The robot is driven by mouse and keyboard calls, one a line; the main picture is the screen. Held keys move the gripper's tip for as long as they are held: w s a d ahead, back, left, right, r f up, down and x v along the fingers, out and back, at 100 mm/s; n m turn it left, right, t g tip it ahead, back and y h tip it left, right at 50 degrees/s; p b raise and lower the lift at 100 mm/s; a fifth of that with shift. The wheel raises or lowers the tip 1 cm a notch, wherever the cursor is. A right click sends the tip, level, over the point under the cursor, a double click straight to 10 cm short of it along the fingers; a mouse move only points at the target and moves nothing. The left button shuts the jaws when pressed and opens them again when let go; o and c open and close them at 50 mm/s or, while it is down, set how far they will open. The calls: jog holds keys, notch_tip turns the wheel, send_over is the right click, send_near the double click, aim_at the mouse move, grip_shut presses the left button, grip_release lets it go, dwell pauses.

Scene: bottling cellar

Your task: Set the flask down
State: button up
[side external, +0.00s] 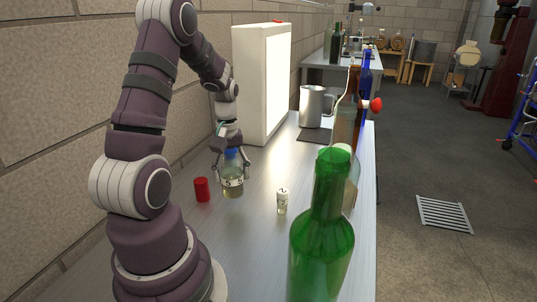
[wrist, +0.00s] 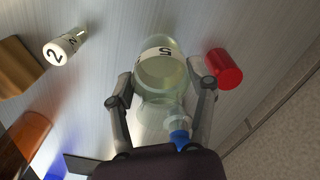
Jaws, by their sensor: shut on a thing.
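The flask (side external: 232,186) is clear glass with pale yellowish liquid, a white label band and a blue cap. My gripper (side external: 232,175) is shut on it, one finger on each side. The flask looks upright over the metal bench (side external: 165,250); I cannot tell whether its base touches the surface. In the wrist view the flask (wrist: 163,72) shows a label marked 5, and my gripper's fingers (wrist: 162,88) flank its body.
A red cylinder (side external: 202,190) stands close left of the flask. A small vial marked 2 (side external: 282,201) stands to its right. A green bottle (side external: 322,240) and other bottles line the right edge. A lit white panel box (side external: 262,85) and metal jug (side external: 312,107) stand behind.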

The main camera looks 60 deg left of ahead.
jog(key=w+r+m, duration=0.4)
jog(key=r, duration=0.4)
jog(key=w+r+m, duration=0.3)
jog(key=r, duration=0.4)
jog(key=s+d+f+n, duration=0.5)
jog(key=s+d+f, duration=0.4)
jog(key=s+f, duration=0.3)
send_over(265, 195)
notch_tip(265, 195, down, 3)
jog(key=shift+a+f, duration=0.1)
jog(key=shift+f, duration=1.7)
jog(key=o, duration=1.2)
jog(key=shift+f, duration=0.1)
